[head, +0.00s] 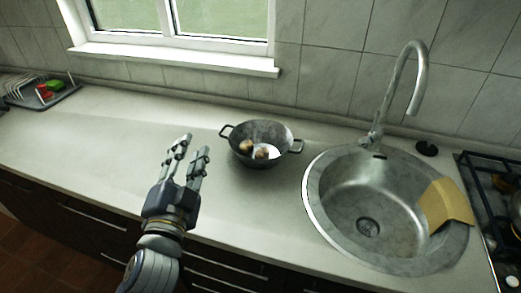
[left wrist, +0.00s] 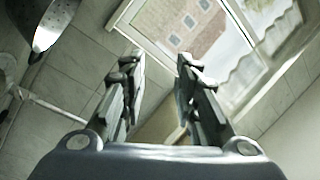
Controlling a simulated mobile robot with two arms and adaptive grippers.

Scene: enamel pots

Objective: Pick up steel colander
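The steel colander (head: 243,158), a round grey metal bowl with two side handles, stands upright on the counter left of the sink in the head view. Two brownish round items (head: 261,153) and something white lie inside it. In the left wrist view, part of the colander (left wrist: 38,22) with small holes shows at the top left corner. My left gripper (head: 195,146) is to the left of the colander, apart from it, with its fingers pointing up and away. Its two fingers (left wrist: 159,58) are spread with nothing between them. My right gripper is not in view.
A round steel sink (head: 340,215) with a tall faucet (head: 411,75) is right of the colander; a yellowish cloth or board (head: 446,204) rests on its rim. A stove (head: 490,175) is far right. A dish rack (head: 50,95) is far left. The counter (head: 110,135) between is clear.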

